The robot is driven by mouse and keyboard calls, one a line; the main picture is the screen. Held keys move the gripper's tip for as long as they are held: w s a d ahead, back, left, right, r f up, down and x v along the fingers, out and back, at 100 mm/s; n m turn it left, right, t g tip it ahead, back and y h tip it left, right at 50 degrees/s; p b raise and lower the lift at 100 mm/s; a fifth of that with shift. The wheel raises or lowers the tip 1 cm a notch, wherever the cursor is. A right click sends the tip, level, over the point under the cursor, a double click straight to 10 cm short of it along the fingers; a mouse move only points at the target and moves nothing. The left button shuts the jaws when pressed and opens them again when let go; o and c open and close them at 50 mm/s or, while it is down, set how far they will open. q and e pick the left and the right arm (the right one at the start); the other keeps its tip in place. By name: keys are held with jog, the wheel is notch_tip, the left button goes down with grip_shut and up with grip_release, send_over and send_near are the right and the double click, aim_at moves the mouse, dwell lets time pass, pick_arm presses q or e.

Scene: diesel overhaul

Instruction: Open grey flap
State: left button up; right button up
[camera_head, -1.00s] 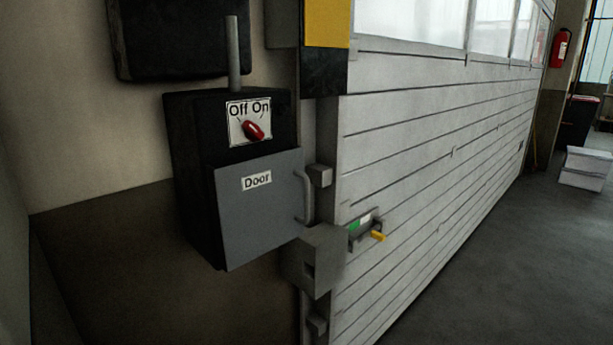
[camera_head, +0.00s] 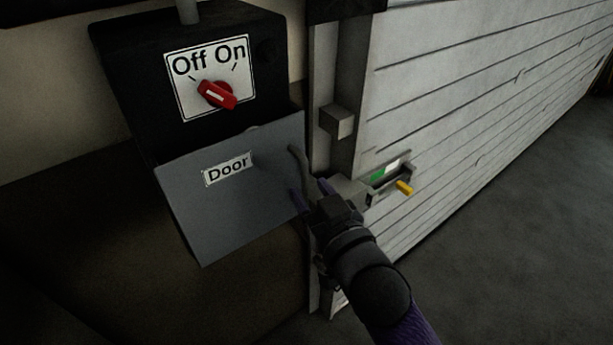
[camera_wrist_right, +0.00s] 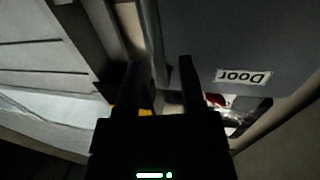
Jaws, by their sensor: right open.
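The grey flap (camera_head: 225,205), labelled "Door", covers the lower front of a black switch box (camera_head: 145,90) and looks shut. In the right wrist view, the two fingers of my right gripper (camera_wrist_right: 158,67) are apart beside the edge of the grey flap (camera_wrist_right: 230,35), whose label appears upside down. My left gripper is not in view.
A red rotary switch (camera_head: 217,95) sits above the flap under "Off On". A grey block (camera_head: 337,121) and a slatted white door (camera_head: 480,110) stand to the right. A yellow-ended lever (camera_head: 403,187) sticks out near my right wrist. Open floor (camera_head: 530,220) lies at right.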

jog(key=shift+x, duration=1.4)
jog(key=shift+c, duration=0.3)
grip_shut()
